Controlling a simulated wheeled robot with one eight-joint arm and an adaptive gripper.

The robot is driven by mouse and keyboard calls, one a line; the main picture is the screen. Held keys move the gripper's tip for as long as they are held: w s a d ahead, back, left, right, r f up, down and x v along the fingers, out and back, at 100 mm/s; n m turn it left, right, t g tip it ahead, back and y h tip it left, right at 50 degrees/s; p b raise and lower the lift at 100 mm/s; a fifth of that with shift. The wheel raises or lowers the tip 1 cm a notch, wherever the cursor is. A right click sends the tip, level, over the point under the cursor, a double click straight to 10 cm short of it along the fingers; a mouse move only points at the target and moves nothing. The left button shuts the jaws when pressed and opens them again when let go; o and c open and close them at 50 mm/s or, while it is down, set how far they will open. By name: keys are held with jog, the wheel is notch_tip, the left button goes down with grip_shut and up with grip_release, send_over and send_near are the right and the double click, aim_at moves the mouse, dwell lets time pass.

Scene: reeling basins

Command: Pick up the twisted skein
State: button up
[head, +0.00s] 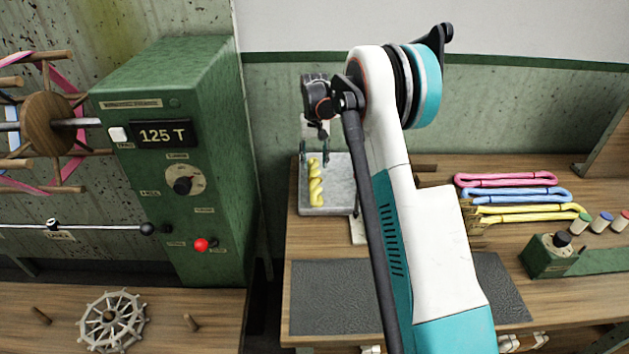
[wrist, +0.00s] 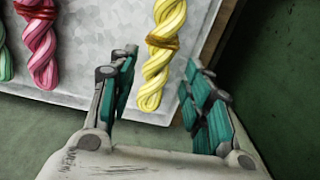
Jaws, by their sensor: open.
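A yellow twisted skein (head: 316,182) with a brown tie lies on a grey tray (head: 337,209) in the head view. In the wrist view the yellow skein (wrist: 157,62) lies near the edge of the tray (wrist: 103,25), its lower end between my fingers. My gripper (wrist: 162,78) is open and empty, one finger on each side of that end. In the head view my gripper (head: 315,150) is at the far part of the tray. A pink twisted skein (wrist: 41,48) and a partly cut-off green one (wrist: 4,55) lie left of it in the wrist view.
Pink, blue and yellow folded hanks (head: 510,180) lie on the wooden table at the right. A dark mat (head: 335,297) lies nearer. A green machine cabinet (head: 190,90) stands at the left. A wall (head: 275,110) rises behind the tray.

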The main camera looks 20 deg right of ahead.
aim_at(315, 176)
jog(key=shift+s+f+b, duration=0.1)
jog(key=shift+f+b, duration=1.25)
jog(key=shift+f, duration=2.1)
jog(key=shift+r, duration=0.1)
jog(key=shift+c, duration=0.2)
jog(key=c, duration=0.8)
